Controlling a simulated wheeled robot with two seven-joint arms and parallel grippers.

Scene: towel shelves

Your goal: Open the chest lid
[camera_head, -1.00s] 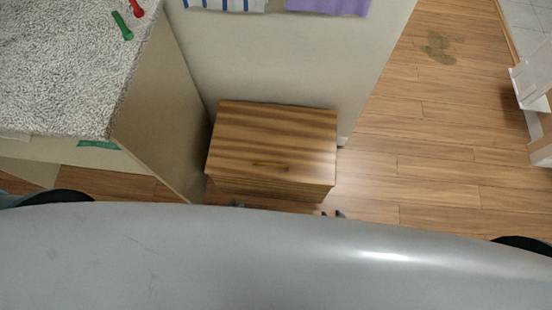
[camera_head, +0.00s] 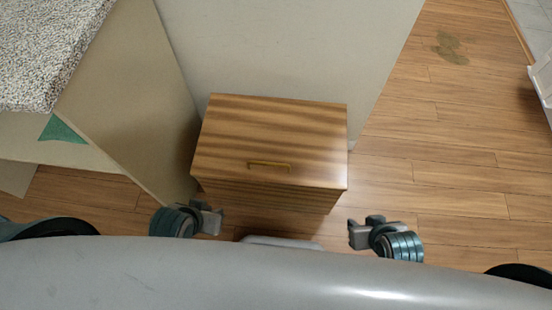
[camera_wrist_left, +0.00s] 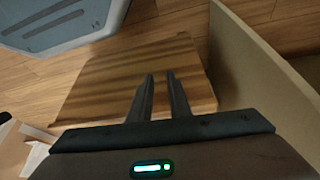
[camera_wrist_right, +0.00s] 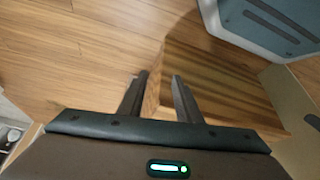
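The wooden chest (camera_head: 225,195) stands on the floor against a pale wall. Its striped lid (camera_head: 270,128) is closed, with a thin brass-coloured handle (camera_head: 269,165) near the front edge. My left gripper (camera_head: 217,216) is in front of the chest's left front corner, and my right gripper (camera_head: 357,226) is off its right front corner. In the left wrist view the fingers (camera_wrist_left: 161,76) are a little apart and empty, over the chest's wood (camera_wrist_left: 105,80). In the right wrist view the fingers (camera_wrist_right: 160,75) are apart and empty beside the chest (camera_wrist_right: 215,85). The handle cannot be made out in the wrist views.
A beige panel (camera_head: 120,110) stands close to the chest's left side, below a speckled grey top (camera_head: 45,50). The pale wall (camera_head: 290,45) is directly behind the chest. Open wooden floor (camera_head: 450,150) lies to the right. A white object (camera_head: 542,85) stands at the far right edge.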

